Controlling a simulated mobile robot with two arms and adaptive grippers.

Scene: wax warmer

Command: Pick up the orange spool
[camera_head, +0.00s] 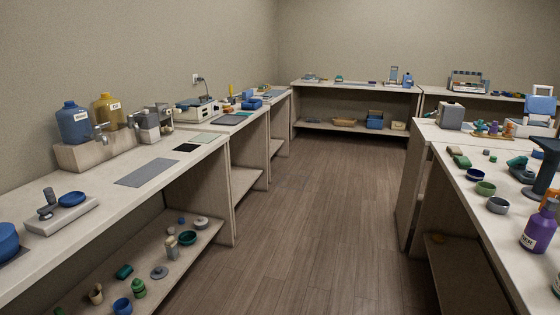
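I cannot clearly pick out an orange spool. A small orange item (550,194) shows at the right edge, just above a purple bottle (540,227) on the right counter (492,238). It is partly cut off, and I cannot tell whether it is a spool or part of the bottle. Another small orange-yellow item (509,129) stands on the counter behind, too small to identify. Neither of my grippers is in view.
The wooden floor aisle (300,215) between the counters is clear. The left counter (95,215) holds a blue jug (73,125), a yellow jug (110,113) and a small scale (62,211). Its lower shelf holds several small pots. Bowls (485,188) stand on the right counter.

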